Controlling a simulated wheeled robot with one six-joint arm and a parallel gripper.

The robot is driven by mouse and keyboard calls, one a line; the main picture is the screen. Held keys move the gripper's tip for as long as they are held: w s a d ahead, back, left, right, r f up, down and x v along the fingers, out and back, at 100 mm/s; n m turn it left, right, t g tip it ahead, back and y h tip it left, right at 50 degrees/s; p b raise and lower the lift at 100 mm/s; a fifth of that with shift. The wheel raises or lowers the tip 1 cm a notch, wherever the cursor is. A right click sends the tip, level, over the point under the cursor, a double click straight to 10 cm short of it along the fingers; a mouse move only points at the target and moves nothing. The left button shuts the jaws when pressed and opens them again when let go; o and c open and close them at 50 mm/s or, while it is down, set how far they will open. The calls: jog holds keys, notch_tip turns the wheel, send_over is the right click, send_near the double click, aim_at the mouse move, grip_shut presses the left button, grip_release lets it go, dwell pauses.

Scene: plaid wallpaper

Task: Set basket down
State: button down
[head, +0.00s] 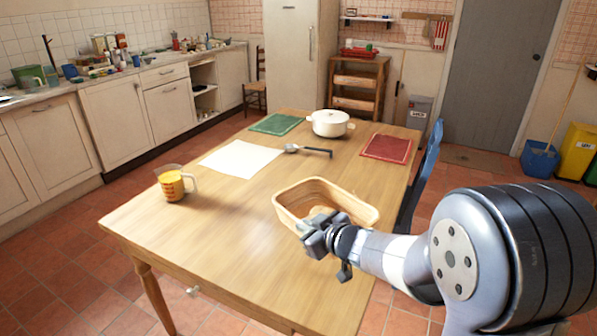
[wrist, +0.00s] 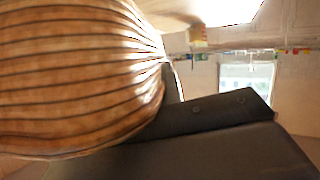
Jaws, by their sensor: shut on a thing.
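The basket (head: 345,194) is a light wooden, open-topped oblong tub at the near right part of the wooden table (head: 190,245). My gripper (head: 318,238) is at its near side and is shut on its wall. In the wrist view the striped brown side of the basket (wrist: 75,75) fills the upper left, against the dark gripper finger (wrist: 210,120). The other finger is hard to make out there. The head view does not clearly show whether the basket's bottom touches the table.
A measuring cup (head: 173,187) with orange contents stands at the left. White paper (head: 240,159), a ladle (head: 310,151), a green mat (head: 276,124), a white pot (head: 330,123) and a red mat (head: 387,148) lie farther back. A blue chair (head: 425,170) is at the right edge. The table's near left is clear.

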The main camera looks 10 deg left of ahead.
jog(key=shift+a+f+b, duration=0.15)
jog(key=shift+f+b, duration=2.15)
jog(key=shift+f, duration=2.5)
jog(key=shift+f, duration=0.2)
jog(key=c, duration=1.6)
grip_release()
jog(key=shift+o, duration=0.2)
jog(key=shift+r, duration=0.25)
jog(key=p+v, duration=0.2)
jog(key=v, duration=1)
